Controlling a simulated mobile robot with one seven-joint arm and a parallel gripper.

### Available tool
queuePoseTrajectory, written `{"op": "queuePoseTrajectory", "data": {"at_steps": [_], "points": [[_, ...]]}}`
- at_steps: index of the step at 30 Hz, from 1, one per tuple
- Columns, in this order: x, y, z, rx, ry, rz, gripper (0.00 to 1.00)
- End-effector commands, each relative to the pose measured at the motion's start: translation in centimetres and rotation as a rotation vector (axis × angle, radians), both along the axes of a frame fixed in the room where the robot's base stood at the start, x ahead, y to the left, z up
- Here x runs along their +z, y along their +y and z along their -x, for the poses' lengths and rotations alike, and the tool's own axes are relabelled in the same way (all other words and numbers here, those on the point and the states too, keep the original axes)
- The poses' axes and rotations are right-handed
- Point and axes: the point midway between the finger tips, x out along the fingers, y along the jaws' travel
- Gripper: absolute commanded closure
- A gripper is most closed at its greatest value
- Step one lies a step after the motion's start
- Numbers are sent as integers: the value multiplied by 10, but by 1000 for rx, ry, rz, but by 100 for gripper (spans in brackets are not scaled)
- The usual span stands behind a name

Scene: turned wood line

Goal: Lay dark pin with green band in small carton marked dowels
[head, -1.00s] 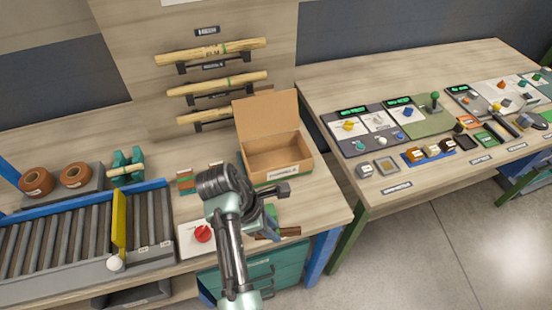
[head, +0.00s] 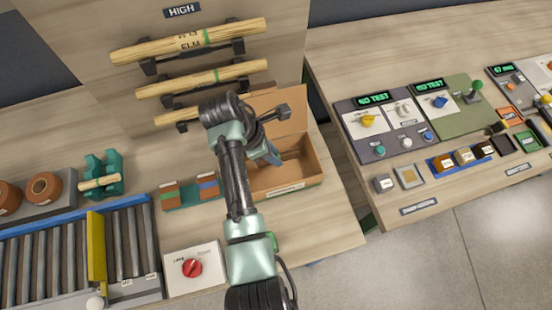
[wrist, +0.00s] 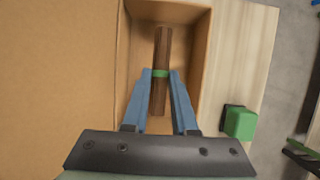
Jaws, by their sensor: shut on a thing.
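The dark brown pin with its green band (wrist: 160,73) is between the fingertips of my gripper (wrist: 160,76), which is shut on it at the band. In the wrist view the pin lies lengthwise over the inside of the small open carton (wrist: 205,60). Whether it touches the carton floor, I cannot tell. In the head view the carton (head: 305,182) stands open on the bench with its lid back and a pale label on its front. My arm covers its left part, and my gripper is partly hidden there.
Light rods (head: 190,40) rest on wall pegs behind. A roller conveyor (head: 60,262) and a red knob panel (head: 192,268) are to the left. A control-panel table (head: 450,190) is to the right. A green block (wrist: 240,122) sits beside the carton.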

Motion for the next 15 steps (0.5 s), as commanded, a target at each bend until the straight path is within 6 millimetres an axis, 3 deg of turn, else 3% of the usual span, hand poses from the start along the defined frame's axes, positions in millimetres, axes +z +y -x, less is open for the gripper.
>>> {"op": "queuePoseTrajectory", "data": {"at_steps": [3,15], "points": [[-22,0,1,1,3,1,100],[-70,0,0,0,2,1,100]]}}
